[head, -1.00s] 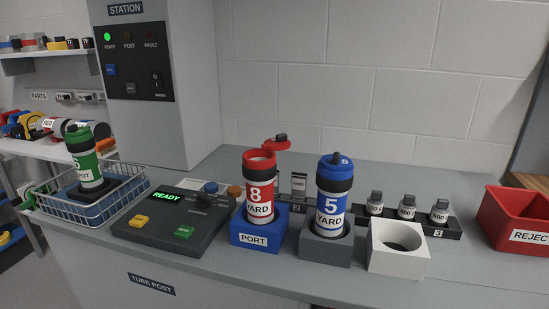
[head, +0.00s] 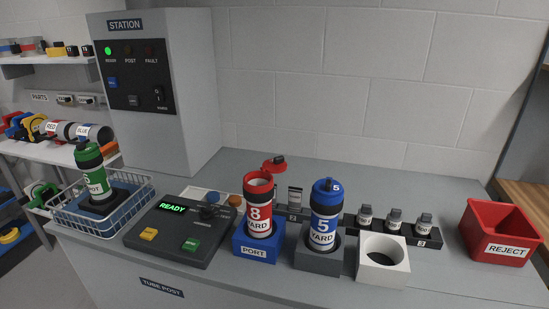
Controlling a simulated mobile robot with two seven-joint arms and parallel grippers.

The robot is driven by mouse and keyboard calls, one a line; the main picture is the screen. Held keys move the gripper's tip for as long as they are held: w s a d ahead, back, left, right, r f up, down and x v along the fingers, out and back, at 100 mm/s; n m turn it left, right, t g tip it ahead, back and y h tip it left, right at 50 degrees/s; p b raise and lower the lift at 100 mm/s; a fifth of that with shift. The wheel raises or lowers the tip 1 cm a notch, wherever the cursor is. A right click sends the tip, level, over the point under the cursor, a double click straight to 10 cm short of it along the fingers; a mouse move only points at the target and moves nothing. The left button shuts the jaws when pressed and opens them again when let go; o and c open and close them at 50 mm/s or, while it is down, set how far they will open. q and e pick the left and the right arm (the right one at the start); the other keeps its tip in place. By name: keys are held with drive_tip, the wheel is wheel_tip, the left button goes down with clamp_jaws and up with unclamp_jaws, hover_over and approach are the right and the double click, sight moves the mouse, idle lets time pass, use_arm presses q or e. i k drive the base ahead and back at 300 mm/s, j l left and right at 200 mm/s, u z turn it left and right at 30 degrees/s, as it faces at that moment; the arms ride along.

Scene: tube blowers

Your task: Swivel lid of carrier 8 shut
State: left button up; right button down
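Carrier 8 (head: 259,213) is a red tube with a black band and a white label reading 8 and YARD. It stands upright in the blue block marked PORT (head: 254,249). Its red lid (head: 273,164) is swung out to the back right, so the mouth of the tube shows open. Neither of my grippers is in the head view.
Blue carrier 5 (head: 324,213), lid on, stands in a grey block just right. An empty white block (head: 383,262) and a red REJECT bin (head: 498,233) lie further right. A control panel (head: 180,233) and a wire basket (head: 104,209) with a green carrier are left.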

sight(277, 165)
drive_tip(key=i+j, duration=0.15)
drive_tip(key=j, duration=0.2)
drive_tip(key=i+j, duration=0.1)
drive_tip(key=j, duration=0.25)
drive_tip(key=i+j, duration=0.15)
drive_tip(key=j, duration=0.2)
drive_tip(key=i+j, duration=0.15)
drive_tip(key=j, duration=0.2)
